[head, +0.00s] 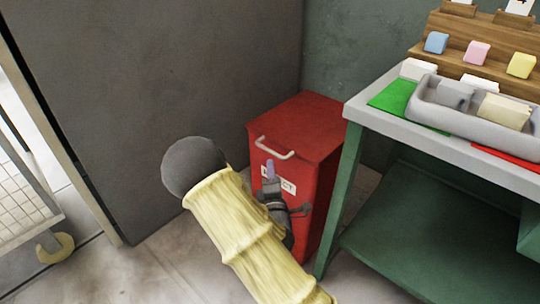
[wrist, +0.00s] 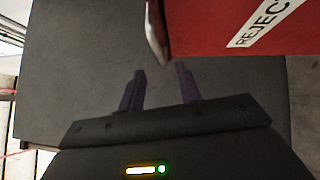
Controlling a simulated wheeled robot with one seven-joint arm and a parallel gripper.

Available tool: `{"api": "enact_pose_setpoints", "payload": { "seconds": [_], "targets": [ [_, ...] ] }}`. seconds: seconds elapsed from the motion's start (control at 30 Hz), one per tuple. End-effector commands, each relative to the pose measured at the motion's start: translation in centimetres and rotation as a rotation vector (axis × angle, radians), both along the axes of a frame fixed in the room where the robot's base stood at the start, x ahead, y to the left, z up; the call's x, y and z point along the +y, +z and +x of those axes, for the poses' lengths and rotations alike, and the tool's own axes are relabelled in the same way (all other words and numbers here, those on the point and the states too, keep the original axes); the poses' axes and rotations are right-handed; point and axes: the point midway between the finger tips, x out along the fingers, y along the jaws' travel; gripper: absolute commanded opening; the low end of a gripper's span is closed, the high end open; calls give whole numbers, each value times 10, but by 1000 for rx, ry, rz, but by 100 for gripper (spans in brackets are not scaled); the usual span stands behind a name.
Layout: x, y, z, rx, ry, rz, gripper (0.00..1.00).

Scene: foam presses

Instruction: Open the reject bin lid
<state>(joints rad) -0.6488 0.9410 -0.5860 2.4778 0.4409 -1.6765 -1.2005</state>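The red reject bin (head: 318,195) stands on the floor between the grey wall panel and the green table. Its lid (head: 305,122) lies shut, with a pale bar handle (head: 275,151) at the front edge. My gripper (head: 270,168) is in front of the bin, just below the handle and partly over the label. In the wrist view, my gripper (wrist: 161,84) has two dark purple fingers apart with nothing between them. The pale handle (wrist: 157,35) shows ahead of the fingertips, not touching them. The bin's red front (wrist: 225,28) is at the upper right.
The green table (head: 352,190) stands close on the bin's right, with a grey tray (head: 455,118) of foam blocks on top. A grey panel (head: 150,90) is behind and left. A wheeled wire cart (head: 22,215) stands at far left.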

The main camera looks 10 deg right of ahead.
Motion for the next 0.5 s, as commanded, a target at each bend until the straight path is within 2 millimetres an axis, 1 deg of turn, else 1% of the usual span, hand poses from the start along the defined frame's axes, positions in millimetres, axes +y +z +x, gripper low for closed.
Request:
{"api": "enact_pose_setpoints", "payload": {
  "seconds": [0.03,0.3,0.4,0.5],
  "targets": [
    [-1,1,9,-5,0,1,34],
    [-8,7,56,-5,0,0,34],
    [-11,9,71,-3,1,1,34],
    [-12,11,82,-2,0,1,34]
  ]
}}
